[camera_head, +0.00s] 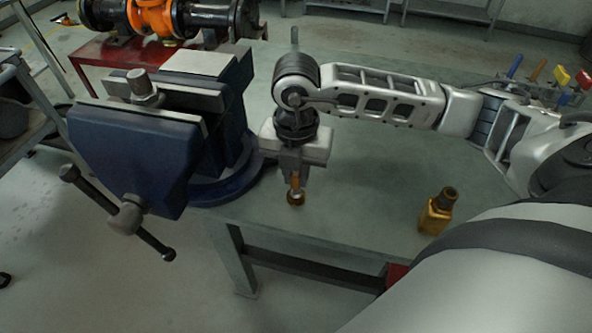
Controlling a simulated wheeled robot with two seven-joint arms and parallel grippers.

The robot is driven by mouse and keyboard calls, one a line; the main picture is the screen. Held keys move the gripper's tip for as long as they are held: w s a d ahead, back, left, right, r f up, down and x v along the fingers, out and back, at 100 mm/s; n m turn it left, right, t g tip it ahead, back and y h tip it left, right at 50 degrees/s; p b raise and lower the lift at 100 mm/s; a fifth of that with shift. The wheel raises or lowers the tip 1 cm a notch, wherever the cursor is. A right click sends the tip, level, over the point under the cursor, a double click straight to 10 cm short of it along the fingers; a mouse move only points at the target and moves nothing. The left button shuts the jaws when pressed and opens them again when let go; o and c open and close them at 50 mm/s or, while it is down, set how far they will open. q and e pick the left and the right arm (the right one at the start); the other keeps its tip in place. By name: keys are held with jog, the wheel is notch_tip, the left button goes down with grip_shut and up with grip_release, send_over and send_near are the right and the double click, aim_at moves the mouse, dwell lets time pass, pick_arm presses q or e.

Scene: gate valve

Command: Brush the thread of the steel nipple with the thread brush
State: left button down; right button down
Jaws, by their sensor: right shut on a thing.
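My right gripper (294,170) points down over the bench, to the right of the vise. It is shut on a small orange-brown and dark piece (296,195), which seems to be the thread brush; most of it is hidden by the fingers. A grey steel cylinder (142,86), which looks like the steel nipple, stands upright at the jaws of the blue vise (135,150). Its thread is too small to make out. The held piece is well apart from the nipple. My left gripper is not in view.
Several coloured handles (561,76) stand at the back right. The vise handle (128,217) sticks out in front. An orange valve (153,17) sits on a red table behind.

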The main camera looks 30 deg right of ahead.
jog(key=shift+r, duration=0.15)
jog(key=shift+r+p, duration=1.4)
jog(key=shift+r, duration=0.35)
jog(key=shift+r+p, duration=0.45)
jog(key=shift+r, duration=0.2)
